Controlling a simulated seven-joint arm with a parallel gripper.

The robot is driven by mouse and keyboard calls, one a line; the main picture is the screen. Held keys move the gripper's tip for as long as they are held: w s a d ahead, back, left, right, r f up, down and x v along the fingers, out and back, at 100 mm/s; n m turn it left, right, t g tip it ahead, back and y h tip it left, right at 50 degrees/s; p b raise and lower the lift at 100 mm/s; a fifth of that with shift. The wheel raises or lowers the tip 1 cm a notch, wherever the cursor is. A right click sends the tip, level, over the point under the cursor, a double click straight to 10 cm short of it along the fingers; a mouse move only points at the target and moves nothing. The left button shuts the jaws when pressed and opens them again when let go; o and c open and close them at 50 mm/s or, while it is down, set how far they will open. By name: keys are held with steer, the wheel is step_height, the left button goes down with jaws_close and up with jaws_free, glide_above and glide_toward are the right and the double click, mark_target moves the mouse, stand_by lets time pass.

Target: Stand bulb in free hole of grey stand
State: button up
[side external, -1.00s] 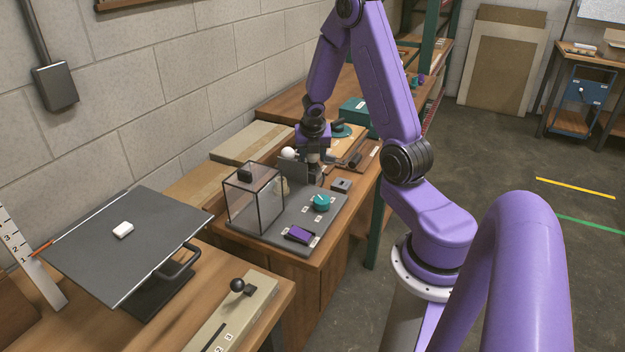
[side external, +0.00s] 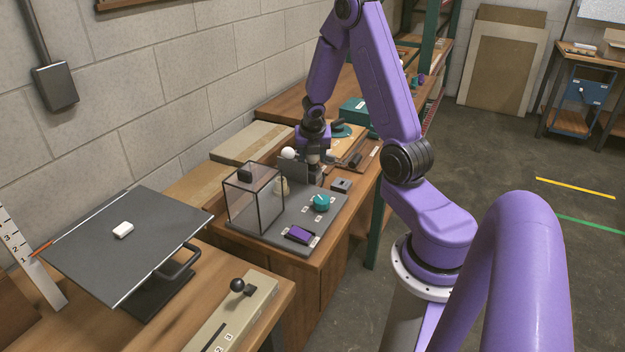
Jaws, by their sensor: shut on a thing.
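My gripper (side external: 316,159) points down at the back of the grey board, beside a dark upright panel. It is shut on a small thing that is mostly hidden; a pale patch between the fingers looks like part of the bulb. A round white ball, like a bulb top (side external: 288,153), shows just left of the gripper, behind the panel. A dark grey block, perhaps the grey stand (side external: 316,174), is right below the fingers. Its holes cannot be made out, nor whether the held thing touches it.
A clear box with a dark frame (side external: 254,203) stands on the grey board (side external: 277,238), left of a teal knob (side external: 320,202) and a purple-topped block (side external: 299,234). A small grey block (side external: 341,185) sits at the board's right edge. The dark panel (side external: 293,170) stands close to the gripper.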

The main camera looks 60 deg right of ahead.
steer(key=shift+f, duration=0.2)
stand_by(0.4)
steer(key=o, duration=1)
steer(key=shift+r, duration=0.2)
steer(key=v, duration=1.7)
steer(key=s+a+f+m+y, duration=0.1)
steer(key=s+a+m+y, duration=0.15)
steer(key=a, duration=0.75)
steer(key=s+a+f+m+y, duration=0.1)
steer(key=s+a+m, duration=0.15)
steer(key=a, duration=0.65)
steer(key=s+a+m, duration=0.2)
steer(key=s+a, duration=0.1)
steer(key=s, duration=0.2)
steer(key=s+a+m+g, duration=0.1)
steer(key=s+a+m, duration=0.1)
steer(key=s, duration=0.3)
steer(key=s+a+f+m+g+y, duration=0.1)
steer(key=s+a+m, duration=0.1)
steer(key=s, duration=0.3)
steer(key=shift+a, duration=0.8)
